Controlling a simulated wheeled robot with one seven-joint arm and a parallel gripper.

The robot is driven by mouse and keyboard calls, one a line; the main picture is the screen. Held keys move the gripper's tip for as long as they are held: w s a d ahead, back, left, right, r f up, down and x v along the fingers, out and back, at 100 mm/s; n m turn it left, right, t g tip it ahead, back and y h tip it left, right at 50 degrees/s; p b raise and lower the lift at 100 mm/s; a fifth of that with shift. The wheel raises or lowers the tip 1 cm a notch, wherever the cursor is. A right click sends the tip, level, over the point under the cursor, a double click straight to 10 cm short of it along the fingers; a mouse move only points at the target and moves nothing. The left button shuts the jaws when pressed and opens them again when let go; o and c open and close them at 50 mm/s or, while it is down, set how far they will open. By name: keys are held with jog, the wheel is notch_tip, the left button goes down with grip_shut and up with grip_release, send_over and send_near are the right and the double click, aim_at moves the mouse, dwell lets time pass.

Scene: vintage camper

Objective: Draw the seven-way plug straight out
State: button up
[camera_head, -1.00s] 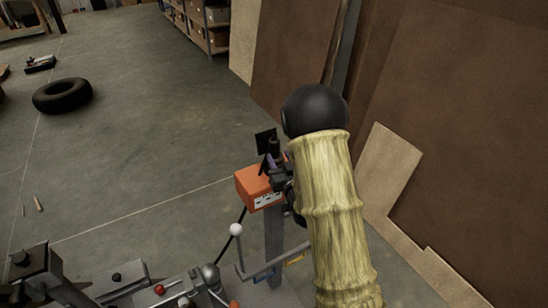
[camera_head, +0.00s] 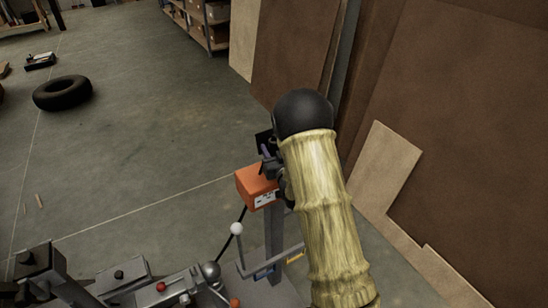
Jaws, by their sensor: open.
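My gripper (camera_head: 269,163) shows as small dark parts at the end of my arm, close above and behind the orange box (camera_head: 254,187) on the grey post. It is open, but its fingertips are partly hidden by my sleeved arm, and I cannot tell whether it touches anything. I cannot make out the seven-way plug. A black cord (camera_head: 228,241) runs down from below the orange box.
A grey post (camera_head: 274,231) carries the box. Left of it are a lever with a white knob (camera_head: 237,228) and grey metal hardware with a red knob (camera_head: 160,287). Brown panels (camera_head: 465,130) stand close on the right. Open floor with a tyre (camera_head: 62,92) lies left.

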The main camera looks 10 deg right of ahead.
jog(key=c, duration=0.8)
jog(key=shift+o, duration=0.2)
jog(key=shift+r, duration=0.15)
notch_tip(320, 180, up, 18)
dwell(0.5)
